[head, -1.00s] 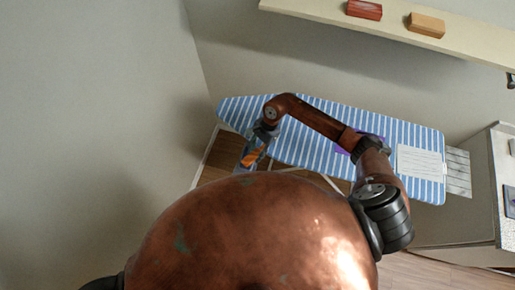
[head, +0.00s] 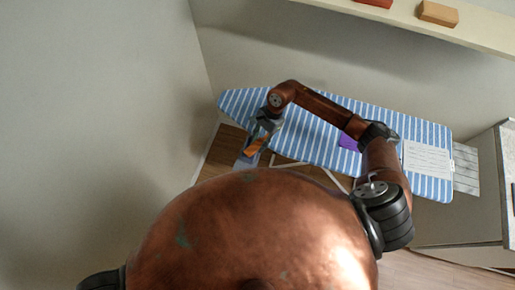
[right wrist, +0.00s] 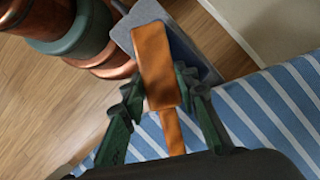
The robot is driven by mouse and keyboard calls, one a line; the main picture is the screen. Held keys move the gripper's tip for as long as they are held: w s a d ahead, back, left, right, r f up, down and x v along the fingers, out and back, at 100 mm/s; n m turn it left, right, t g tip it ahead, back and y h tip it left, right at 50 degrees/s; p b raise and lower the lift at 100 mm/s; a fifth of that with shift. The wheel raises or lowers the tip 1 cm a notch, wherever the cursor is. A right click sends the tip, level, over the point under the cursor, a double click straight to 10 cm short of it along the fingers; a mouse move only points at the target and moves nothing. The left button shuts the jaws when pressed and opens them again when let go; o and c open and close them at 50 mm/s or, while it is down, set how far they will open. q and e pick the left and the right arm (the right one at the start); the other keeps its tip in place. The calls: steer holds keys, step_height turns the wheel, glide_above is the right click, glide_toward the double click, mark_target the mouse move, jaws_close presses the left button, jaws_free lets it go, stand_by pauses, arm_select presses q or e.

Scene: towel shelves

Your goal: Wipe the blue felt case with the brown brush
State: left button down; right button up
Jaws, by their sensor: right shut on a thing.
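My right gripper (head: 264,126) is shut on the brown brush (head: 257,145), beyond the left front edge of the ironing board. In the right wrist view, the brush (right wrist: 153,65) has a broad orange-brown body and a narrow handle, with the right gripper's fingers (right wrist: 158,92) on either side of it. The blue-grey felt case (right wrist: 191,50) shows directly behind the brush, partly covered by it. The case also shows below the brush in the head view (head: 245,161). I cannot tell whether brush and case touch, or what supports the case. My left gripper is not in view.
A blue-and-white striped ironing board (head: 320,150) bears a purple item (head: 348,142) and a white sheet (head: 427,160). A wall shelf (head: 400,25) above holds a red block (head: 376,3) and an orange block (head: 438,13). A cabinet (head: 485,190) stands at the right.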

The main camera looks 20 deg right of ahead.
steer(key=shift+w+d+f, duration=0.15)
steer(key=shift+w+d, duration=0.25)
steer(key=shift+w, duration=0.05)
steer(key=shift+r, duration=0.25)
step_height(320, 180, up, 2)
steer(key=shift+r+p, duration=0.1)
steer(key=shift+p, duration=0.25)
steer(key=shift+r+p, duration=0.6)
steer(key=shift+r, duration=1.2)
steer(key=shift+r+p, duration=0.55)
steer(key=shift+r, duration=0.95)
